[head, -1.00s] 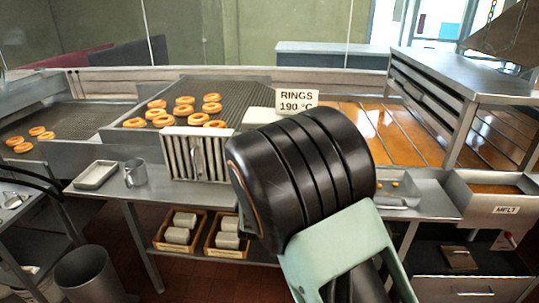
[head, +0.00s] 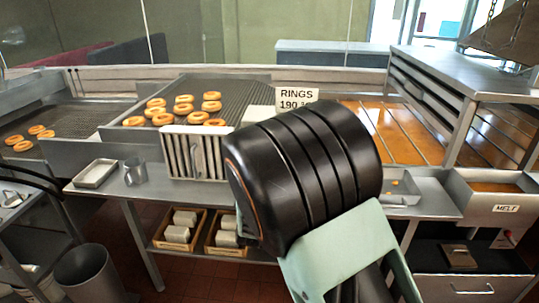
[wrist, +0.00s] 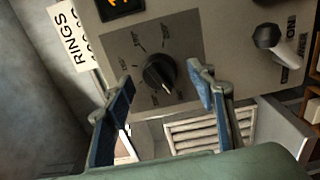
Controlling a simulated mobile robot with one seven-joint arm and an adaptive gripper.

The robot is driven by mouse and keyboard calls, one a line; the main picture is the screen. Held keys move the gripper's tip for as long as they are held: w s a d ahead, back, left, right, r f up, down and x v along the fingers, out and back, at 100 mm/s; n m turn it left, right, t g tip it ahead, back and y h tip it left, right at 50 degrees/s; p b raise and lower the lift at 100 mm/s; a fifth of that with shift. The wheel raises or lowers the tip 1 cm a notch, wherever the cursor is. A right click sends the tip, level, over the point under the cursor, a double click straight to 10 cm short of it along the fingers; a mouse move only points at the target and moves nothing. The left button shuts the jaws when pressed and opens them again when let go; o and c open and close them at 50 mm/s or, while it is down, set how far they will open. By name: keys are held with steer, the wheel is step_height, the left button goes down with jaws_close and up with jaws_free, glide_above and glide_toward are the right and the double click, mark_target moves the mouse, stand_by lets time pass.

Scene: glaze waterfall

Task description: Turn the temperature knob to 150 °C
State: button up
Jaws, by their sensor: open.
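The temperature knob (wrist: 158,73) is a small black dial with a pale pointer mark on a grey control panel (wrist: 200,35) in the wrist view. Printed marks ring it, too small and tilted to read surely, so I cannot tell its setting. My gripper (wrist: 162,84) is open, with one blue-padded finger to the lower left of the knob and the other to its right. The fingers look apart from the knob; I cannot judge the remaining depth. In the head view my arm hides the knob and the fingers.
A dark display with orange digits (wrist: 122,6) sits above the knob, partly cut off. A lever switch (wrist: 266,36) sticks out at the right of the panel. A "RINGS 190 °C" sign (head: 297,95) stands behind my arm. Doughnuts (head: 183,109) lie on the rack at the left.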

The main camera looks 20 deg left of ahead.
steer(key=v, duration=1)
steer(key=shift+d, duration=0.1)
